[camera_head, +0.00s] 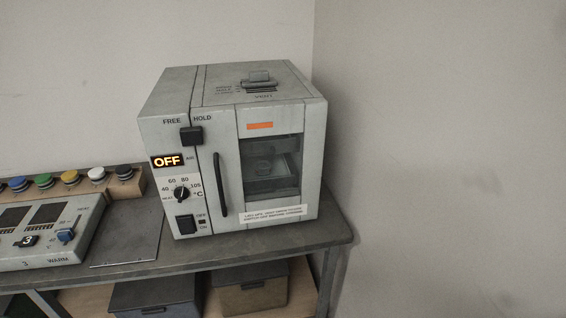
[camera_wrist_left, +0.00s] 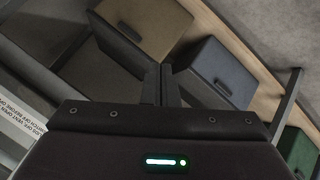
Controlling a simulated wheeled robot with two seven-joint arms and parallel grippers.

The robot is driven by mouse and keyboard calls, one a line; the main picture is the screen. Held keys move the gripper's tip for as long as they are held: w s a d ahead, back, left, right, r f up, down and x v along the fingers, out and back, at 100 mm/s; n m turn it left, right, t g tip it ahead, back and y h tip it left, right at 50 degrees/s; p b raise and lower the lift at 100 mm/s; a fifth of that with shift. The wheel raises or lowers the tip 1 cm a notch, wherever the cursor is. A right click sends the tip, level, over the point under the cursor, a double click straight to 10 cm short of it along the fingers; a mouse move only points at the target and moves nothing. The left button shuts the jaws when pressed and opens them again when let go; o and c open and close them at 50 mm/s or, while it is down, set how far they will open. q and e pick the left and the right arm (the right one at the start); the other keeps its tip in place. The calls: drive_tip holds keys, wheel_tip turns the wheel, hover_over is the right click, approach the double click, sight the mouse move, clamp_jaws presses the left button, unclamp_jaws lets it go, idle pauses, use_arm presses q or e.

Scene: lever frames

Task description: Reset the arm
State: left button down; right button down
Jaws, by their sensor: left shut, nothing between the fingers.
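My left gripper (camera_wrist_left: 161,84) shows in the left wrist view only. Its two dark fingers are together with nothing between them. It points toward the boxes on the lower shelf, with part of the oven's white label at the left edge of that view. Neither arm shows in the head view, and my right gripper is in neither view. The grey oven (camera_head: 215,115) stands on the bench with its door shut. Its display (camera_head: 167,161) reads OFF. A dark dial (camera_head: 182,194) and a black rocker switch (camera_head: 186,224) sit below the display.
The grey bench (camera_head: 270,239) ends right of the oven, near the wall. A control panel (camera_head: 50,232) and a rack of coloured caps (camera_head: 70,178) stand at left. A dark box (camera_head: 155,296) and a brown box (camera_head: 254,297) sit on the lower shelf.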

use_arm(q)
drive_tip(key=s+a+f+m+g, duration=0.1)
drive_tip(key=s+f+m+g, duration=0.2)
drive_tip(key=s, duration=0.7)
drive_tip(key=s+a+f+m+g, duration=0.1)
drive_tip(key=s+f+m+g, duration=0.2)
drive_tip(key=s+f, duration=0.4)
drive_tip(key=s+a+f+m+g, duration=0.2)
drive_tip(key=s+f+m+g, duration=0.1)
drive_tip(key=s, duration=1)
wheel_tip(320, 180, down, 2)
drive_tip(key=shift+s+f+m+y+b, duration=0.1)
drive_tip(key=shift+s+m+y+b, duration=0.25)
drive_tip(key=shift+m, duration=0.25)
